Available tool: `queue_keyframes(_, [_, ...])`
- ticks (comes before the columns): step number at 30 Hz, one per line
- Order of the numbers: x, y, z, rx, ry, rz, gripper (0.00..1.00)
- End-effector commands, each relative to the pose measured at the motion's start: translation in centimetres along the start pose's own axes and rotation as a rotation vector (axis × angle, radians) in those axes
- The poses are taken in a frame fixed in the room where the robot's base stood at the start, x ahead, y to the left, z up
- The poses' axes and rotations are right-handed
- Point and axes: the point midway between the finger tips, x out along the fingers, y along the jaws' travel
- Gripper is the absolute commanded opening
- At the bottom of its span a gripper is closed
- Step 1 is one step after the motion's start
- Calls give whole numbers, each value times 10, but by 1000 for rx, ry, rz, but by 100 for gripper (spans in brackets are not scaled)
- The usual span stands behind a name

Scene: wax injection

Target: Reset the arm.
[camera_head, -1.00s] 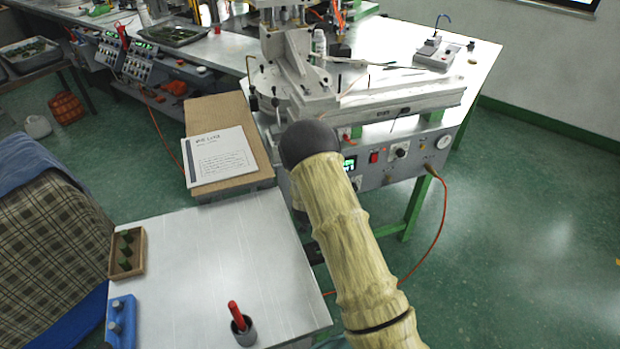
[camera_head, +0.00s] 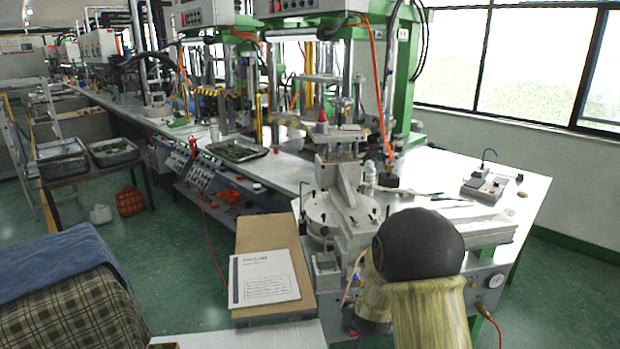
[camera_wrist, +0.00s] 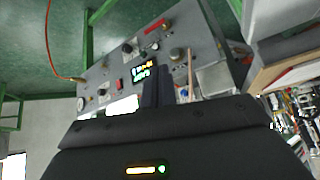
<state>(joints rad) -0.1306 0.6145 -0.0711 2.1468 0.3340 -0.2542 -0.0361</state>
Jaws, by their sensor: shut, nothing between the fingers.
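My gripper (camera_wrist: 158,88) shows in the wrist view. Its two dark fingers are together with nothing between them, and they point toward the grey control panel (camera_wrist: 118,68) of the wax machine. Whether they touch the panel cannot be told, but they look apart from it. In the head view my arm, with its beige sleeve and dark round joint, is raised at the lower right in front of the wax injection machine (camera_head: 345,205). My gripper cannot be made out there; the arm hides part of the machine and its front panel.
A cardboard-topped box (camera_head: 255,232) with a white printed sheet (camera_head: 265,278) stands left of the arm. A plaid-covered seat (camera_head: 65,310) is at lower left. A long bench with metal trays (camera_head: 237,150) runs to the back left. Green floor is open between them.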

Motion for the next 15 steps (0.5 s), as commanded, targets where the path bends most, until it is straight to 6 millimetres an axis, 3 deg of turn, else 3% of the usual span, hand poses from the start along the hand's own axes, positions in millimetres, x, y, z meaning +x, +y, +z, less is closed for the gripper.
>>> queue_keyframes(1, [-24, 2, 0, -8, -24, -12, 0])
queue_keyframes(3, [-50, 5, 6, -26, -69, -26, 0])
queue_keyframes(15, [-198, 38, 72, -160, -314, -50, 0])
